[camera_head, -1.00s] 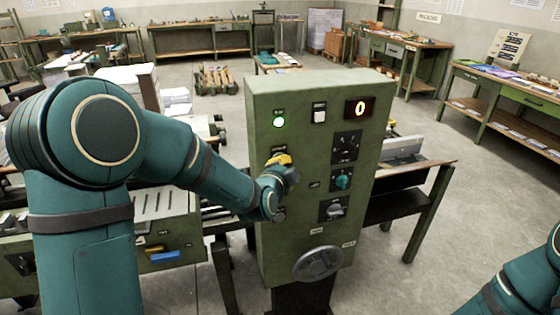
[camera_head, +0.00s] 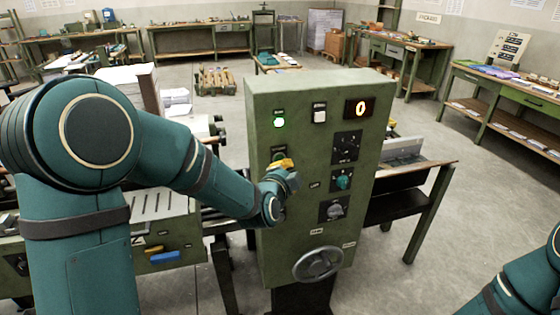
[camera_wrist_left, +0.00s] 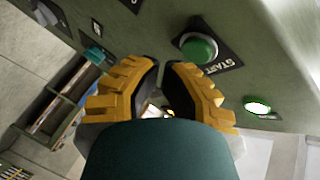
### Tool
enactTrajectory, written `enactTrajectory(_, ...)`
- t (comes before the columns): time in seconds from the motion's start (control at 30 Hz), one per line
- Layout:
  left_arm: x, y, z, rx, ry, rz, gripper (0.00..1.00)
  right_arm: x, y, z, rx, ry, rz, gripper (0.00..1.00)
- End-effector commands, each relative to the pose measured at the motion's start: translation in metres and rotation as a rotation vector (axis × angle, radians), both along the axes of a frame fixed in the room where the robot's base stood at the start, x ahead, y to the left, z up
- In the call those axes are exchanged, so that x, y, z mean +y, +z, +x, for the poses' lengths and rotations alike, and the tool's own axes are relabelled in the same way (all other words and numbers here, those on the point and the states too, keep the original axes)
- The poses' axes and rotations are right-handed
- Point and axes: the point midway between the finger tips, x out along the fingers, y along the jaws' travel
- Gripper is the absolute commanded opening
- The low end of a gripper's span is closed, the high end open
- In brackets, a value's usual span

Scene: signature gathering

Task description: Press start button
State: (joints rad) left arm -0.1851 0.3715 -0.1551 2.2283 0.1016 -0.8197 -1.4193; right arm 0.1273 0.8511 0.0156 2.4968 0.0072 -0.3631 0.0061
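The green start button (camera_wrist_left: 199,48) has a black START plate and sits on the green control panel (camera_wrist_left: 130,30) in the left wrist view. In the head view the button (camera_head: 279,153) shows on the panel (camera_head: 300,100), below a lit green lamp (camera_head: 279,123). My left gripper (camera_head: 283,164) is just below the button in the head view. In the left wrist view its yellow, black-padded fingers (camera_wrist_left: 161,68) have their tips almost together with nothing between them. The tips are beside the button, not over it; contact with the panel cannot be told. My right gripper is out of view.
The panel also carries a display (camera_head: 359,107) reading 0, a white switch (camera_head: 319,116), a teal knob (camera_head: 343,181), a grey knob (camera_head: 335,211) and a handwheel (camera_head: 318,263). A bench (camera_head: 430,170) stands behind it at right. Floor (camera_head: 450,220) is clear at right.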

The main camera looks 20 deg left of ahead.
Motion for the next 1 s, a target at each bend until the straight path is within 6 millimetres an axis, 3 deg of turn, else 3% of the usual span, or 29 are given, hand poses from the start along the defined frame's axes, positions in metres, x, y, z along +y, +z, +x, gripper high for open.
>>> enactTrajectory(0.6,-0.026,0.000,-0.038,0.001,-0.003,-0.001,0.00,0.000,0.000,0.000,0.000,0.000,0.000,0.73)
enactTrajectory(1.0,-0.028,0.000,-0.041,0.000,0.000,-0.001,0.00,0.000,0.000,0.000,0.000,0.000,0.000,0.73)
